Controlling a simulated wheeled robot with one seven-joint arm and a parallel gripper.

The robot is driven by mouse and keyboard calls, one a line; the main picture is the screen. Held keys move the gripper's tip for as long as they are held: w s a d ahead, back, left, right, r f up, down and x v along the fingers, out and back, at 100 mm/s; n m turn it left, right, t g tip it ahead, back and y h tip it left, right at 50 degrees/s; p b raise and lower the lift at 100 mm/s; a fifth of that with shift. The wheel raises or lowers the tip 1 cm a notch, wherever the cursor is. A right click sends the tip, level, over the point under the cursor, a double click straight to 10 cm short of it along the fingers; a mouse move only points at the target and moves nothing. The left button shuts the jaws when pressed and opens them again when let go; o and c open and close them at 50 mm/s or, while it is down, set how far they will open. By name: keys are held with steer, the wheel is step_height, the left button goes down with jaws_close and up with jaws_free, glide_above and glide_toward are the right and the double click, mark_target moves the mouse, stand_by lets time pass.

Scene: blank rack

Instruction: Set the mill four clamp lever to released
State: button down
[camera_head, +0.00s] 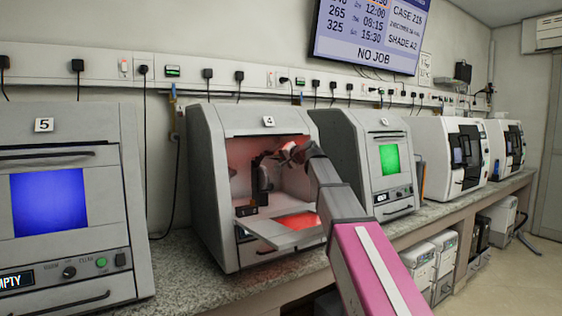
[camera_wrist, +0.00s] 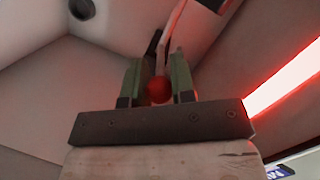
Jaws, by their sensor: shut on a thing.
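Mill four (camera_head: 206,150), marked with a 4, stands open in the head view, its front door (camera_head: 290,232) folded down and its inside lit red. My gripper (camera_head: 270,156) reaches into its chamber from the right. In the wrist view, my gripper (camera_wrist: 158,88) is shut on the red knob (camera_wrist: 158,91) of the clamp lever, with a green finger on each side. A thin pale and dark shaft (camera_wrist: 160,55) rises behind the knob. In the head view the knob is too small to make out beside a dark upright fixture (camera_head: 259,185). The lever's setting cannot be told.
Mill five (camera_head: 70,240), with a blue window, stands to the left. A mill with a green window (camera_head: 360,140) stands close on the right, with more machines beyond. The chamber walls are close around my gripper.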

steer(key=shift+r, duration=0.15)
steer(key=c, duration=1)
jaws_free()
steer(key=v, duration=1)
steer(key=shift+s+d+r, duration=0.15)
steer(key=shift+s+r, duration=0.1)
steer(key=shift+r, duration=0.15)
